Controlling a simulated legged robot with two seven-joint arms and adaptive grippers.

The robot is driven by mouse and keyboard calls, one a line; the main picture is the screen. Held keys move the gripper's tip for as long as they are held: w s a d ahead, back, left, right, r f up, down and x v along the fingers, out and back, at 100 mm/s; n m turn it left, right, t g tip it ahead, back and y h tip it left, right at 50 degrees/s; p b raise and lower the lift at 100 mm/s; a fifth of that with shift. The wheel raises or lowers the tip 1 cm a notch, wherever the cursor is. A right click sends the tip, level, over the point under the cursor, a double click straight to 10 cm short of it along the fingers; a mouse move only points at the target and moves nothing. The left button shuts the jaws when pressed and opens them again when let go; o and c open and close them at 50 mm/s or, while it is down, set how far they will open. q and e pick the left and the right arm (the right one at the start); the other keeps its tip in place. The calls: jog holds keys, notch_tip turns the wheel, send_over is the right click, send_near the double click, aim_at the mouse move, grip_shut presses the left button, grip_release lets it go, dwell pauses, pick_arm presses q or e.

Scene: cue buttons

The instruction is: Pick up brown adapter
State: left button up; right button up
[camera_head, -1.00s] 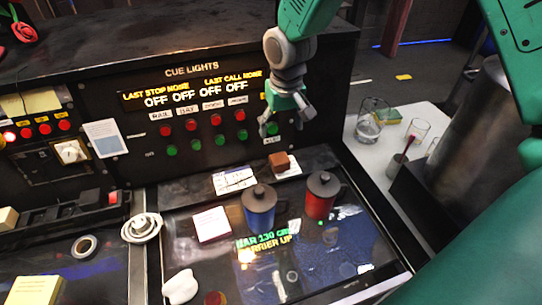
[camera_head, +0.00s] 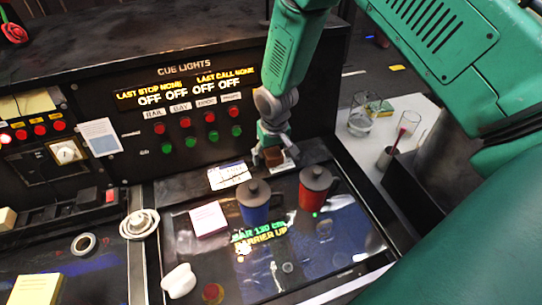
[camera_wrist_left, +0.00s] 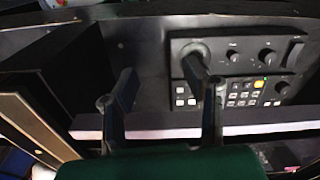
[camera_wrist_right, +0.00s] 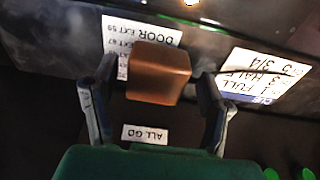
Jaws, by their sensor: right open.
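The brown adapter (camera_head: 273,156) is a small brown block on the ledge at the foot of the cue light panel, behind the mugs. My right gripper (camera_head: 274,155) is lowered at it from above. In the right wrist view the adapter (camera_wrist_right: 158,72) lies between the two open fingers (camera_wrist_right: 155,95), toward their tips, with a gap visible on each side. My left gripper (camera_wrist_left: 160,90) shows only in the left wrist view, its fingers apart and nothing between them, in front of a control panel.
A blue mug (camera_head: 254,205) and a red mug (camera_head: 314,190) with dark lids stand close in front of the adapter. A white card (camera_head: 228,175) lies left of it. The cue panel (camera_head: 180,120) rises just behind. A white side table (camera_head: 378,140) holds glasses.

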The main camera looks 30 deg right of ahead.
aim_at(273, 152)
jog(key=shift+d, duration=0.2)
jog(key=shift+c, duration=1.2)
jog(key=shift+s+d, duration=0.1)
jog(key=c, duration=1.1)
pick_arm(q)
jog(key=shift+d, duration=0.25)
pick_arm(e)
jog(key=shift+r, duration=0.55)
notch_tip(273, 152, up, 9)
jog(key=shift+b, duration=0.65)
pick_arm(q)
jog(key=shift+f, duration=0.6)
jog(key=shift+r, duration=0.1)
pick_arm(e)
jog(key=shift+r, duration=0.1)
